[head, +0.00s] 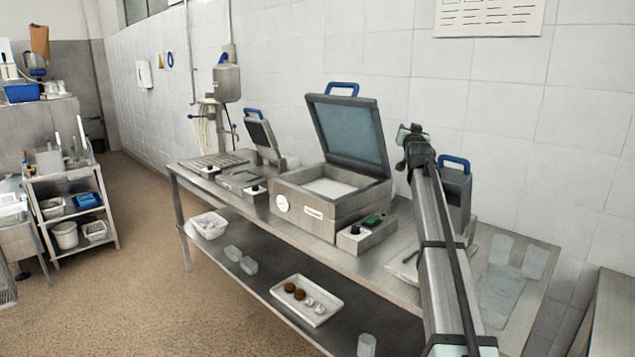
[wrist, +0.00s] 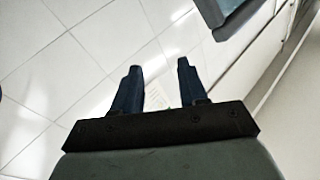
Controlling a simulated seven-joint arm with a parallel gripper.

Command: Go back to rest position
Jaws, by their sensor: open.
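My gripper (wrist: 157,85) shows in the wrist view with its two dark fingers apart and nothing between them. Behind the fingers is white tiled wall. In the head view my arm rises from the bottom right, and its upper end stands in front of the wall, right of the large machine with the raised lid (head: 350,130). The fingers cannot be made out clearly in the head view.
A steel table (head: 405,292) runs along the wall, carrying several machines. Its lower shelf holds a white tray (head: 325,310) with small brown and pale items, and a white perforated basket (head: 209,226). A shelf cart (head: 75,185) stands at left. The floor between is clear.

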